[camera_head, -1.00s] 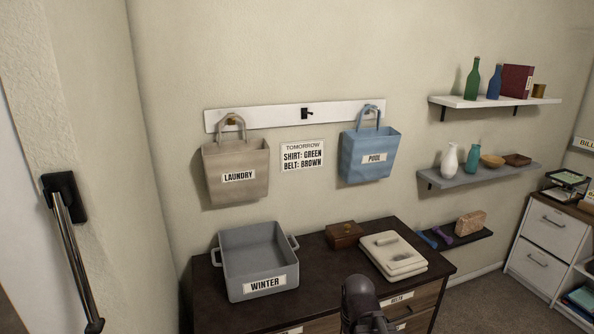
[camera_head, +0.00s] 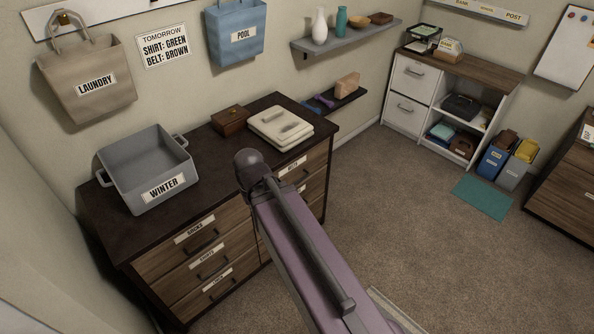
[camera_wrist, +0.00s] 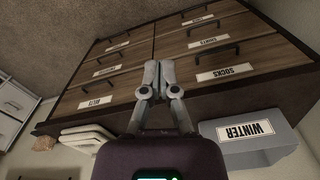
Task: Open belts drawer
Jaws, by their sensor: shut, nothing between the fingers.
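The belts drawer (camera_head: 317,160) is the top drawer of the dresser's right column, and it looks closed. My arm partly covers it in the head view. In the wrist view, which is upside down, its white BELTS label (camera_wrist: 97,101) shows at the left of the dresser front. My gripper (camera_wrist: 158,67) is shut and empty, in front of the dresser between the BELTS and SOCKS labels. It appears apart from the handles, though the exact gap is hard to judge. My gripper is hidden in the head view.
The socks drawer (camera_head: 180,248) and others below look closed. Carpet (camera_head: 410,215) is clear to the right. A white cabinet (camera_head: 410,90) stands behind.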

